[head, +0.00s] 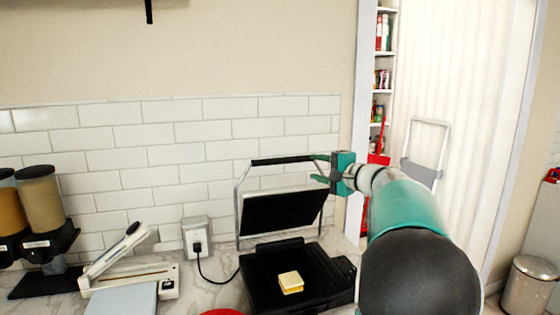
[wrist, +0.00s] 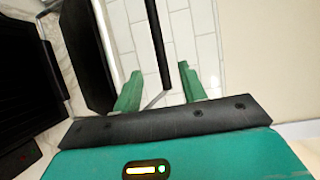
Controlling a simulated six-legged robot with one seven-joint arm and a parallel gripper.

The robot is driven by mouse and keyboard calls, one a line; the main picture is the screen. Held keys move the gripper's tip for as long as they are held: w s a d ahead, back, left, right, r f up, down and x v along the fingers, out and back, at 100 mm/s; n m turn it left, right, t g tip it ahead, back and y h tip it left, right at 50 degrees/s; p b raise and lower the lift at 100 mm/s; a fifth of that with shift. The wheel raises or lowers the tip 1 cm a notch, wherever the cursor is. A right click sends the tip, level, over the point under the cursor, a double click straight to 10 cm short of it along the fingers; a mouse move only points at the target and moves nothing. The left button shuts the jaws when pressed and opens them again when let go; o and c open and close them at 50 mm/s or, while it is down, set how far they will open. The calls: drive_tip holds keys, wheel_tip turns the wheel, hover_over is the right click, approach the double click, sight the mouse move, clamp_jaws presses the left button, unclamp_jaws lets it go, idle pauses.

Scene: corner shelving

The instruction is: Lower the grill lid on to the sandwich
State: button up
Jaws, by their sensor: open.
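The grill lid (head: 282,212) is raised and leans back above the black grill base (head: 262,270). The pale yellow sandwich (head: 290,281) lies on the base. The lid's black handle bar (head: 282,161) runs along the top on silver side arms. My gripper (head: 319,168) is open at the right end of this bar. In the wrist view, the handle bar (wrist: 155,30) passes between the two green fingers of my gripper (wrist: 160,72), with a gap on both sides. The dark lid (wrist: 86,50) shows left of the fingers. The sandwich is not visible there.
A wall outlet (head: 197,236) with a plugged cord stands left of the grill. A white slicer-like device (head: 130,270) and dispensers (head: 40,205) are further left. The tiled wall (head: 160,160) is close behind. A red object (head: 221,312) shows at the bottom edge.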

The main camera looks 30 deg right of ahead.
sight(287, 161)
drive_tip(key=w, duration=0.4)
drive_tip(key=w+a, duration=0.1)
drive_tip(key=w, duration=0.4)
drive_tip(key=w+a+f, duration=0.1)
drive_tip(key=w, duration=0.3)
drive_tip(key=shift+w+a, duration=0.25)
drive_tip(key=shift+w, duration=0.15)
clamp_jaws()
